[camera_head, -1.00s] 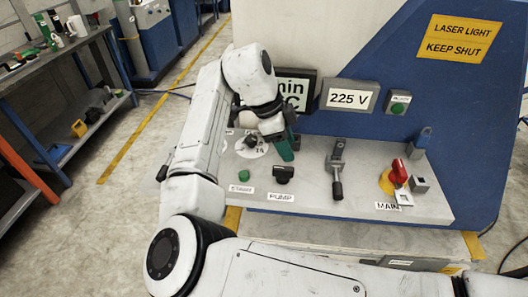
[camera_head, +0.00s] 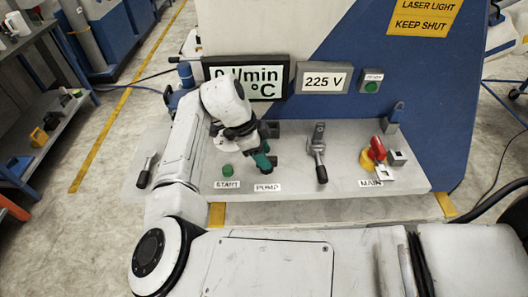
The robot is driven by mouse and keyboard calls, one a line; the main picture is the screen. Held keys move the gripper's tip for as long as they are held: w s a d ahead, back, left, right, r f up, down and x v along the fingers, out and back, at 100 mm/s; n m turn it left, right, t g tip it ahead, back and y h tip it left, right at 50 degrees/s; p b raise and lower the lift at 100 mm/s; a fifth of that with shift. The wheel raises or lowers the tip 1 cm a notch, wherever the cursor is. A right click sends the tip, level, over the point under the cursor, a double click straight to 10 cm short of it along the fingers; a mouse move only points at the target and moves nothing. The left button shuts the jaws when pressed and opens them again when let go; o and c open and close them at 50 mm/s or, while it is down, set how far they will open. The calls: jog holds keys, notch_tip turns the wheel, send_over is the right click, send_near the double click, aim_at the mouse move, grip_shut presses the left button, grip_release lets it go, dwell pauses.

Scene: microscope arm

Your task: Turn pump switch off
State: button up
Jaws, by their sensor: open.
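The PUMP label (camera_head: 267,187) is on the front of the grey control panel (camera_head: 300,183). The black pump switch sits just behind this label and is largely hidden by my gripper, so its position cannot be read. My gripper (camera_head: 263,163) has teal fingers, is open and points down at the switch. I cannot tell whether the fingers touch the switch or stand around it.
A green START button (camera_head: 227,170) is left of the gripper. Displays (camera_head: 325,79) stand behind the panel. Another lever (camera_head: 146,171) is at the left.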

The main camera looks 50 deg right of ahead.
jog(key=shift+s+d+f, duration=0.1)
jog(key=shift+s+f, duration=0.05)
jog(key=shift+f, duration=0.25)
grip_shut()
